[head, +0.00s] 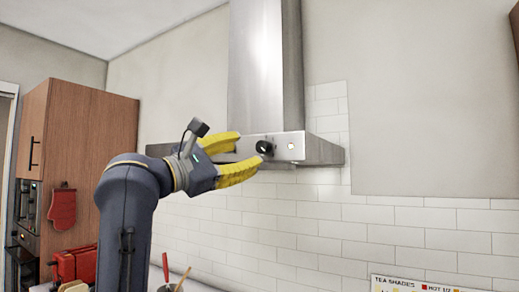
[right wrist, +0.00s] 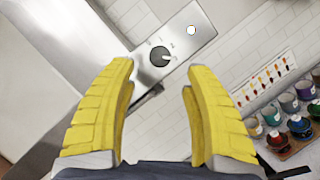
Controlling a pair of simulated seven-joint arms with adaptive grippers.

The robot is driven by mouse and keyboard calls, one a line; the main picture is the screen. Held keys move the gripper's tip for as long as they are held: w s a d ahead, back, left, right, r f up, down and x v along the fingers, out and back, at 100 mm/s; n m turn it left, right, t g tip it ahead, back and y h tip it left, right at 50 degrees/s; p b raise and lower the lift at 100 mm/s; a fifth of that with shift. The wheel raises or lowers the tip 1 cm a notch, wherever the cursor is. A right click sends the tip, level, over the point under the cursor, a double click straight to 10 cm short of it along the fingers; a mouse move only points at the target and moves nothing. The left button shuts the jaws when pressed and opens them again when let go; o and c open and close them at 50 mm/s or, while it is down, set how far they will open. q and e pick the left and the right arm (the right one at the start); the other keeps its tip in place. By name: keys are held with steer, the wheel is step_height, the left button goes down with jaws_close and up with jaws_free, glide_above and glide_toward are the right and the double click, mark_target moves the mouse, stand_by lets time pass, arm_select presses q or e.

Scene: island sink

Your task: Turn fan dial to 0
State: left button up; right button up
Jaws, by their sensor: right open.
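The fan dial (head: 264,147) is a black knob on the front panel of the steel range hood (head: 266,70). It also shows in the right wrist view (right wrist: 159,56), with a pale pointer mark and small lettering beside it that I cannot read. My right gripper (head: 249,155) has yellow fingers and is open and empty. In the head view its fingertips are close to the dial. In the right wrist view the dial appears between and beyond the two fingertips (right wrist: 158,78), and I see no contact. My left gripper is not in view.
A round white button (head: 291,146) is right of the dial. A wooden cabinet (head: 88,160) with a red mitt stands at left. Several colored jars (right wrist: 300,125) show at right in the wrist view. The tiled wall (head: 330,210) below the hood is clear.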

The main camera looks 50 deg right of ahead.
mark_target(259, 148)
steer(key=shift+x, duration=2.95)
steer(key=shift+o, duration=0.2)
jaws_close()
